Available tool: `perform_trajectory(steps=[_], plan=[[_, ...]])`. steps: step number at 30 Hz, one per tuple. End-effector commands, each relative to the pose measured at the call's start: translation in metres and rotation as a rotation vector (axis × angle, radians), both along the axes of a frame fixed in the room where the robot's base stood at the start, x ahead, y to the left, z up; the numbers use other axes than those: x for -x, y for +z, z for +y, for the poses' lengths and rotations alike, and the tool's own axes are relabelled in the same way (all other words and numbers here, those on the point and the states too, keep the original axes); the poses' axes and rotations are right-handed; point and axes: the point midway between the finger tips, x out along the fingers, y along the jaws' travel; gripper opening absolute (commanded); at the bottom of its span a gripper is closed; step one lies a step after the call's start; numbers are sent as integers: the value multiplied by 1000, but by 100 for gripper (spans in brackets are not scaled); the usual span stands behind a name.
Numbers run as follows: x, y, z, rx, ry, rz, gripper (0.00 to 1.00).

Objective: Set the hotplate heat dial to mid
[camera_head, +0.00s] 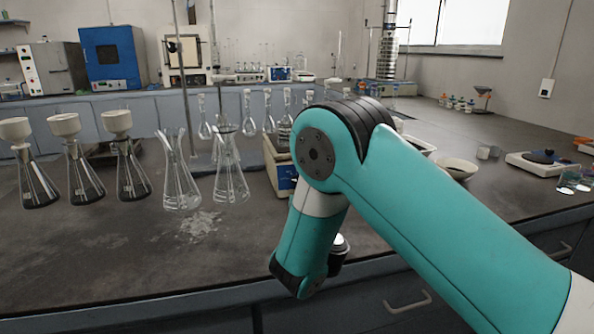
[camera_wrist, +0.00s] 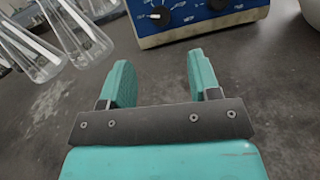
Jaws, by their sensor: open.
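The hotplate's blue front panel with a cream lower edge (camera_wrist: 150,42) shows at the top of the wrist view. Two black dials are on it: a left dial (camera_wrist: 159,15) with a white mark, and a right dial (camera_wrist: 217,4) cut by the frame's top edge. I cannot tell which is the heat dial, nor read its setting. My gripper (camera_wrist: 160,66) is open and empty, its teal fingers short of the panel and apart from both dials. In the head view the hotplate (camera_head: 284,181) is partly hidden behind my arm, and my gripper's fingers are hidden.
Glass flasks (camera_wrist: 70,35) stand left of my gripper in the wrist view; conical flasks (camera_head: 178,180) also show left of the hotplate in the head view. A pale bowl (camera_head: 456,168) is to the right.

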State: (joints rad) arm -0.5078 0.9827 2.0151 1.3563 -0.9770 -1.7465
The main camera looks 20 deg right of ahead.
Motion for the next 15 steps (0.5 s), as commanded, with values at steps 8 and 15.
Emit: perform_trajectory(steps=[8,15], plan=[[-15,9,1,1,-2,2,57],[-24,8,1,1,-1,2,57]])
